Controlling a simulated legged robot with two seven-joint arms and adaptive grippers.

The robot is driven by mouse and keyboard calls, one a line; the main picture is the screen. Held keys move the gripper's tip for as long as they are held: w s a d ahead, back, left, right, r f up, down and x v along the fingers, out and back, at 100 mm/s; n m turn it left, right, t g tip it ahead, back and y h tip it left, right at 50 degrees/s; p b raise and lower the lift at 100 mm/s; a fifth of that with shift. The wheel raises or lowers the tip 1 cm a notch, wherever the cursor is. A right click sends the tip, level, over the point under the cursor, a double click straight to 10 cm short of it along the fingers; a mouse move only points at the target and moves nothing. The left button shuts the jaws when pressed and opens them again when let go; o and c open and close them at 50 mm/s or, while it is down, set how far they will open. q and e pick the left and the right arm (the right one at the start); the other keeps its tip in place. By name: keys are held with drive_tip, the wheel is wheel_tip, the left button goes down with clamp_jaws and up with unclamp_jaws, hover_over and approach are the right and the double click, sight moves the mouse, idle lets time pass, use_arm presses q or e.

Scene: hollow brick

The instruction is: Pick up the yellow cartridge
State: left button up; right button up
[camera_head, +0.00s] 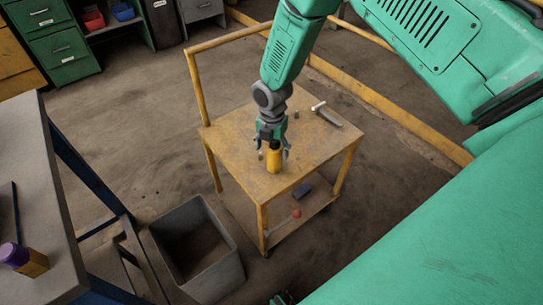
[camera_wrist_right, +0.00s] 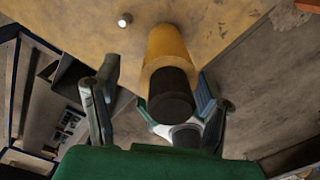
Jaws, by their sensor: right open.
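The yellow cartridge (camera_head: 273,160) stands upright near the front edge of the yellow cart top (camera_head: 235,133). In the wrist view the yellow cartridge (camera_wrist_right: 171,47) shows its dark cap (camera_wrist_right: 171,95) toward the camera. My right gripper (camera_head: 273,153) is over the cartridge from above, its fingers open on either side of it. In the wrist view the right gripper (camera_wrist_right: 158,105) has its left finger clearly apart from the cartridge; the right finger is close beside the cap, and I cannot tell whether it touches. My left gripper is not in view.
A hammer-like tool (camera_head: 326,114) lies on the cart top to the right. A blue item (camera_head: 302,190) and a red-ended tool (camera_head: 295,214) lie on the lower shelf. A grey open bin (camera_head: 196,248) stands left of the cart. A purple-capped yellow container (camera_head: 22,259) is on the left table.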

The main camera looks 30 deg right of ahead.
drive_tip(key=shift+d, duration=0.3)
drive_tip(key=c, duration=1)
drive_tip(key=shift+d+f, duration=0.1)
drive_tip(key=shift+d, duration=0.1)
clamp_jaws()
drive_tip(key=shift+s+d, duration=0.15)
